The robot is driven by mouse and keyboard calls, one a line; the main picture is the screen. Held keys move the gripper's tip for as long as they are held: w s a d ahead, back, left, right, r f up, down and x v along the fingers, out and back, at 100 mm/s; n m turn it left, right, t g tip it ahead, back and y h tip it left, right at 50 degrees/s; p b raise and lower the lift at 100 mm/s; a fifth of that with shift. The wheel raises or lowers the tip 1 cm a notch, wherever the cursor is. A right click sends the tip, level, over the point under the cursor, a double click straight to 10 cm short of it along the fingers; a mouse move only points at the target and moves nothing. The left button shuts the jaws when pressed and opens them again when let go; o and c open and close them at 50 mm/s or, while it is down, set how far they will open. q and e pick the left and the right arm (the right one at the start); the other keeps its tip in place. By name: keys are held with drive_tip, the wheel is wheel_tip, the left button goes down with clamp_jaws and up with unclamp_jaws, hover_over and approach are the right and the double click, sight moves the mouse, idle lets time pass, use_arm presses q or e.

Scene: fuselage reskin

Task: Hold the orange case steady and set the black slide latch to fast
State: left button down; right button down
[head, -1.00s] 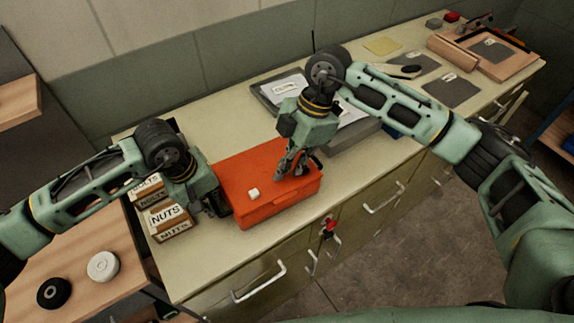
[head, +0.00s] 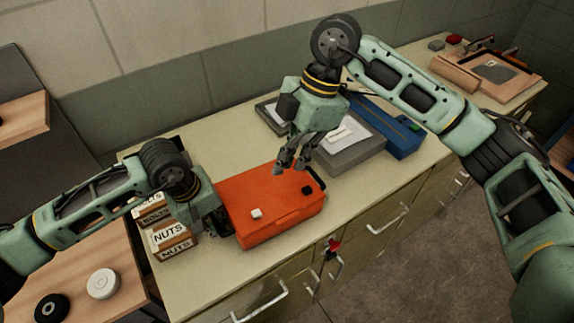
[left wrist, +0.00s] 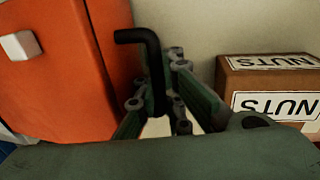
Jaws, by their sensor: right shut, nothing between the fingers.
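The orange case (head: 275,222) lies on the bench, with a small white block (head: 257,213) and a small black block, the slide latch (head: 307,190), on its lid. The latch's setting is too small to read. My left gripper (head: 222,215) is at the case's left end. In the left wrist view its fingers (left wrist: 160,88) are closed around a black bent handle (left wrist: 139,36) beside the orange wall (left wrist: 60,85). My right gripper (head: 290,168) is shut and empty, above the back of the lid and apart from the latch.
Cardboard boxes labelled NUTS (head: 172,237) stand left of the case, close to my left gripper. A grey case with papers (head: 352,155) and a blue case (head: 405,143) lie to the right. Bare bench top (head: 215,135) shows behind the orange case.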

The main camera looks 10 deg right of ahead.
use_arm(q)
drive_tip(key=c, duration=2.5)
unclamp_jaws()
drive_tip(key=o, duration=0.7)
